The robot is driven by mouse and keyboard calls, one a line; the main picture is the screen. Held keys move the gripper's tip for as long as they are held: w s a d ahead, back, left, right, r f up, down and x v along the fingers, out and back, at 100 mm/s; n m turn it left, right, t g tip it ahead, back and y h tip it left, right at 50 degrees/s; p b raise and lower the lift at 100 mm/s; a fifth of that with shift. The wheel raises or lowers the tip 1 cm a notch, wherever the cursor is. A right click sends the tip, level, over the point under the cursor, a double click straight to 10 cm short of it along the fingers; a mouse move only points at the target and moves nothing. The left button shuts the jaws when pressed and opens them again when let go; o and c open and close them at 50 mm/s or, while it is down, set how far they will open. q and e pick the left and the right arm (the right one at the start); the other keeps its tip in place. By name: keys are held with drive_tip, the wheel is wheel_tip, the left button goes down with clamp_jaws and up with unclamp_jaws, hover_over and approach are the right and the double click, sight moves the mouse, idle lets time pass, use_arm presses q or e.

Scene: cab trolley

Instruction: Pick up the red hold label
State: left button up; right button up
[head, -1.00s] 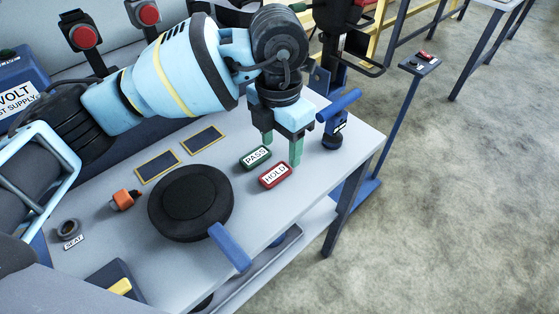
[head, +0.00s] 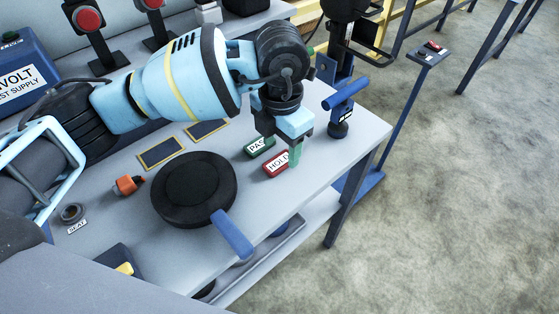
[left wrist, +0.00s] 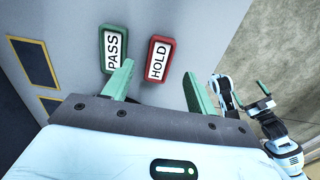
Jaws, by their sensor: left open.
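The red hold label (head: 275,164) lies on the grey bench top, beside the green PASS label (head: 256,149). In the left wrist view the red hold label (left wrist: 159,60) shows whole, with its white HOLD face up. My left gripper (head: 283,150) is above the label's far end, open and empty. In the left wrist view its green fingers (left wrist: 157,88) are spread, and the label appears ahead of the gap between them. The left finger overlaps the lower edge of the PASS label (left wrist: 114,48). A small light-blue arm with green tips (left wrist: 264,100) at the right may be my right one; its jaws are unclear.
A black round disc (head: 193,188) with a blue handle lies left of the labels. A blue-handled tool (head: 340,115) stands right of the gripper. An orange part (head: 127,185) and two yellow-edged dark plates (head: 161,153) lie farther left. The bench's right edge is near.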

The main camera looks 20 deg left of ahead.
sight(280, 161)
use_arm(q)
wheel_tip(280, 161, down, 4)
drive_tip(key=shift+a+r, duration=0.1)
drive_tip(key=shift+r, duration=0.15)
drive_tip(key=c, duration=1)
drive_tip(key=shift+c, duration=0.3)
drive_tip(key=shift+r, duration=0.2)
drive_tip(key=shift+r, duration=0.3)
drive_tip(key=r, duration=0.2)
drive_tip(key=shift+s+d+r, duration=0.2)
drive_tip(key=shift+s+r, duration=0.05)
drive_tip(key=shift+r, duration=0.15)
drive_tip(key=s+d+r, duration=0.1)
drive_tip(key=s+d, duration=0.7)
drive_tip(key=s, duration=0.4)
drive_tip(key=shift+s+d+r, duration=0.15)
drive_tip(key=shift+s+d, duration=0.15)
drive_tip(key=shift+s, duration=0.1)
